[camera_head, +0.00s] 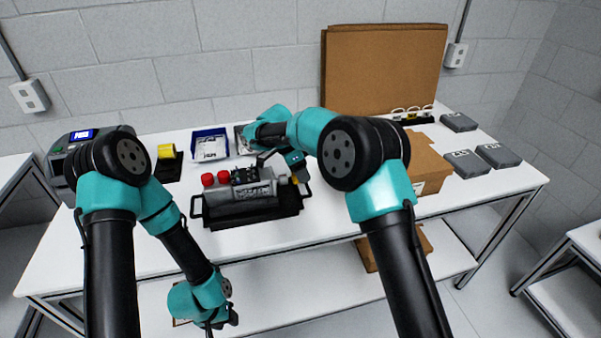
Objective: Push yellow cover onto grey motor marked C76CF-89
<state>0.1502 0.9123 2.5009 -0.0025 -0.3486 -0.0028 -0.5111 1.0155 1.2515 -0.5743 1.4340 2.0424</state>
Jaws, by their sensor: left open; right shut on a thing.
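The grey motor (228,194) lies on its side in a black tray (262,217) on the white table, with two red caps on its left part. I cannot read its marking. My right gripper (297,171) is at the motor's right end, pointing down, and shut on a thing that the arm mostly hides. A small yellow patch (295,180) shows there, likely the yellow cover; I cannot tell whether it touches the motor. My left gripper (219,324) is open and hangs low in front of the table edge, away from the motor.
A blue bin (209,135) and a yellow roll on a black holder (167,155) stand behind the tray. A dark device with a screen (83,135) is at left. Cardboard boxes (432,163) and several grey cases (497,155) are at right. The table's front left is clear.

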